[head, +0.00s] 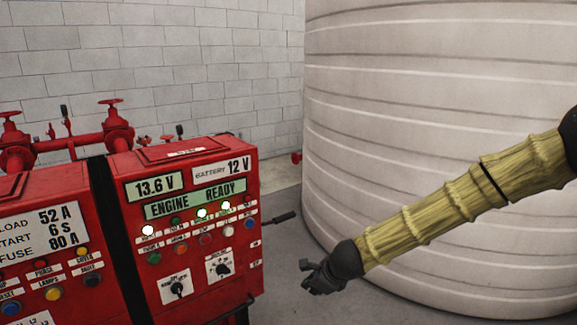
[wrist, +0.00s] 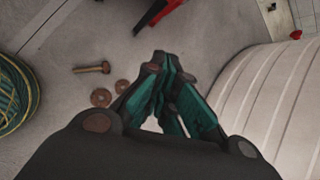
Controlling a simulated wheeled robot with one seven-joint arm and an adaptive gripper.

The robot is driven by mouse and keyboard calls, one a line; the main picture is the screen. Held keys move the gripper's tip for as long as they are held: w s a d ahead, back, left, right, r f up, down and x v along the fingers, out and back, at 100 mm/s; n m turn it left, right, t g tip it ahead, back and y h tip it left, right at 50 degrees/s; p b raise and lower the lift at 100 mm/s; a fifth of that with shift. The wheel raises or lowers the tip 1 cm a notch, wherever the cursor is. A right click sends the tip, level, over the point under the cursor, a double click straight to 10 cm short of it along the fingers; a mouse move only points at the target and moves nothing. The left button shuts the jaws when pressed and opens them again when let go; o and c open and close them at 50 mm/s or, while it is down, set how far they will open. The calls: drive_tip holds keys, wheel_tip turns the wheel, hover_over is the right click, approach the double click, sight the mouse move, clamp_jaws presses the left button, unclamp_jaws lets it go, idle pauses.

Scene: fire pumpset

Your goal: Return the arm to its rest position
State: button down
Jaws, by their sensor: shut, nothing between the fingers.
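My gripper (head: 318,278) is at the end of my yellow-sleeved arm, which reaches in from the right in the head view. It hangs in the air to the right of the red control panel (head: 205,215), in front of the large pale tank (head: 440,120). In the wrist view my gripper (wrist: 166,62) has its dark, teal-sided fingers together at the tips, with nothing between them. The grey floor lies beyond the fingers.
The panel's black side handle (head: 284,217) sticks out toward the tank. Red pipes with valve wheels (head: 110,102) stand behind the panel. In the wrist view, a bolt (wrist: 92,68), brown rings (wrist: 101,97) and a yellow-green coil (wrist: 14,95) lie on the floor at left.

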drive_tip(key=s+d+f+n+g+h+b, duration=0.1)
drive_tip(key=s+d+f+n, duration=0.3)
drive_tip(key=s+f, duration=0.65)
drive_tip(key=s+d+f+n+g+h+b, duration=0.1)
drive_tip(key=s+d+f+n+g+h, duration=0.15)
drive_tip(key=s+f+n, duration=0.75)
drive_tip(key=s+d+f+n, duration=0.2)
drive_tip(key=s+d+f, duration=0.1)
drive_tip(key=s, duration=0.5)
drive_tip(key=s+d+f+n+g+b, duration=0.1)
drive_tip(key=s+d+f+n, duration=0.2)
drive_tip(key=s+f, duration=0.2)
drive_tip(key=s+d+f+n+g, duration=0.1)
drive_tip(key=s+d+f+n, duration=0.2)
drive_tip(key=s, duration=0.8)
drive_tip(key=shift+s+f, duration=0.2)
drive_tip(key=shift+f, duration=0.7)
drive_tip(key=shift+d, duration=0.1)
